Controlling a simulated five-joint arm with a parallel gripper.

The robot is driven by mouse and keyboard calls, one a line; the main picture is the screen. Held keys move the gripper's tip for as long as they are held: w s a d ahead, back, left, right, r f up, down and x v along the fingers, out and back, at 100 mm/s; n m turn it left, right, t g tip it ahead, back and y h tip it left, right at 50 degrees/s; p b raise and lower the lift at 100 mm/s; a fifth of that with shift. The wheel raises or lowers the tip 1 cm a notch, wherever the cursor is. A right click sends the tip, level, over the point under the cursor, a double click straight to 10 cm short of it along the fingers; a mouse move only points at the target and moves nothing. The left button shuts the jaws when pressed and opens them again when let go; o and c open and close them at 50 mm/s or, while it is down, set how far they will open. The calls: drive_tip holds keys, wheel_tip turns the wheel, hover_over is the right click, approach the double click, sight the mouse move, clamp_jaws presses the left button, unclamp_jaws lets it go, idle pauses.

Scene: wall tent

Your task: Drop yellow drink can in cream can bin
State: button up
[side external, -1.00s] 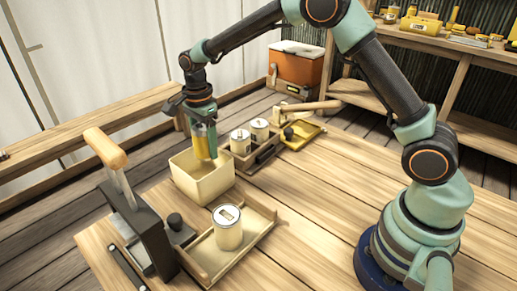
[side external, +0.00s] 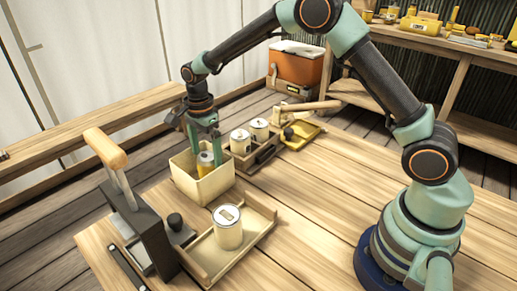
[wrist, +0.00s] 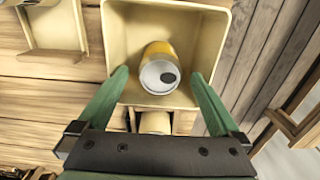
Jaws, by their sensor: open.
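The yellow drink can (side external: 205,164) is inside the cream can bin (side external: 203,190), its silver top showing near the rim level in the side view. In the wrist view the can (wrist: 157,52) shows its yellow side and grey top within the bin's walls (wrist: 226,40). My gripper (side external: 204,155) is open above the bin, its green fingers spread on either side of the can. In the wrist view the fingers of my gripper (wrist: 160,78) are apart with a gap to the can on both sides. The can's lower end is hidden in the side view.
A cream can (side external: 228,228) stands in a wooden tray (side external: 262,222) at the front. A black stand with a wooden handle (side external: 105,148) is left of it. Cans (side external: 240,142), a hammer (side external: 310,106) and a yellow tray (side external: 303,138) lie behind.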

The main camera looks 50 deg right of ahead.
wheel_tip(320, 180, up, 12)
idle(0.5)
drive_tip(key=s+d+r+n+t, duration=0.3)
drive_tip(key=s+d+r+n, duration=0.2)
drive_tip(key=s+r+n, duration=0.5)
drive_tip(key=s+d+f+n+t, duration=0.1)
drive_tip(key=s+f+n, duration=0.1)
drive_tip(key=s+n, duration=0.2)
drive_tip(key=s+d+f+n+t, duration=0.1)
drive_tip(key=s+f+n, duration=0.1)
drive_tip(key=s+n, duration=0.2)
drive_tip(key=s, duration=0.3)
drive_tip(key=shift+d+f+t, duration=0.3)
